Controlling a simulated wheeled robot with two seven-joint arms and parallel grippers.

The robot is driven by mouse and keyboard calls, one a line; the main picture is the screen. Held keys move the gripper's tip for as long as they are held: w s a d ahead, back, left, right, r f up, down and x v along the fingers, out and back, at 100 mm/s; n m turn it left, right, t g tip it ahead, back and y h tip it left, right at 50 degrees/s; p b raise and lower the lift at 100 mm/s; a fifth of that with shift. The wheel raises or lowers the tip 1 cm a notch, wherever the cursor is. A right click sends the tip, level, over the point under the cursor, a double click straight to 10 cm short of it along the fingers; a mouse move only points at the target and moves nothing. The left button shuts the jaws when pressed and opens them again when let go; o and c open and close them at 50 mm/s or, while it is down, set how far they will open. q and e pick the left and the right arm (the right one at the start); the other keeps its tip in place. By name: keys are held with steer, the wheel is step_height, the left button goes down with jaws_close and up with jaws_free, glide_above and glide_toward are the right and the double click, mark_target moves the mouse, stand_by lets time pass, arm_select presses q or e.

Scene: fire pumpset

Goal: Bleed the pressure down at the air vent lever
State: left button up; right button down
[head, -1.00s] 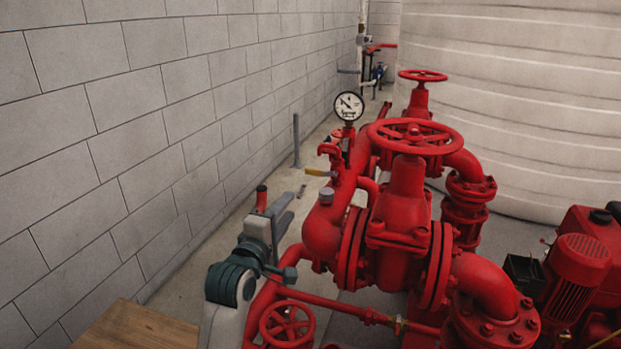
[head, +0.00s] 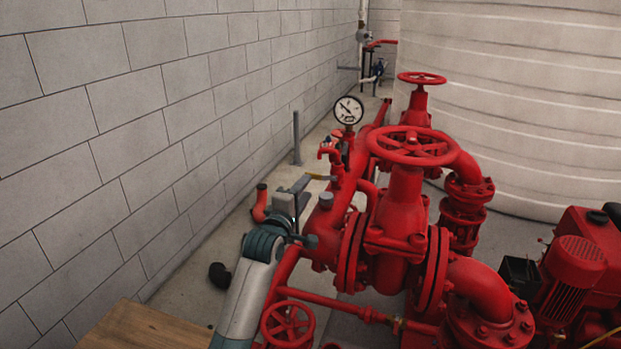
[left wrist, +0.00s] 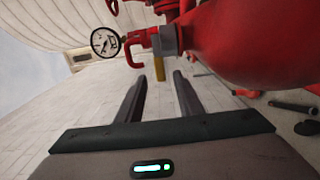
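The air vent lever is a small yellow bar (head: 318,176) beside the red pipe below the pressure gauge (head: 348,110). In the left wrist view the yellow lever (left wrist: 159,67) shows ahead, in the gap between my fingertips. My left gripper (head: 311,181) is beside the red pipe with its fingers reaching toward the lever. In the left wrist view the left gripper (left wrist: 159,80) is open, with nothing between its fingers close to the palm. Whether a fingertip touches the lever I cannot tell. The gauge (left wrist: 104,42) also shows there. My right gripper is out of view.
The red pump body (head: 405,210) with its large handwheel (head: 414,145) stands right of my arm. A block wall (head: 130,140) is on the left. A red pipe stub (head: 260,203) and a dark round object (head: 219,275) are near the floor. A grey post (head: 296,138) stands behind.

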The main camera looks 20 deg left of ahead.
mark_target(313, 177)
arm_select(q)
steer(key=shift+w+p, duration=0.6)
steer(key=shift+w, duration=2.1)
jaws_close()
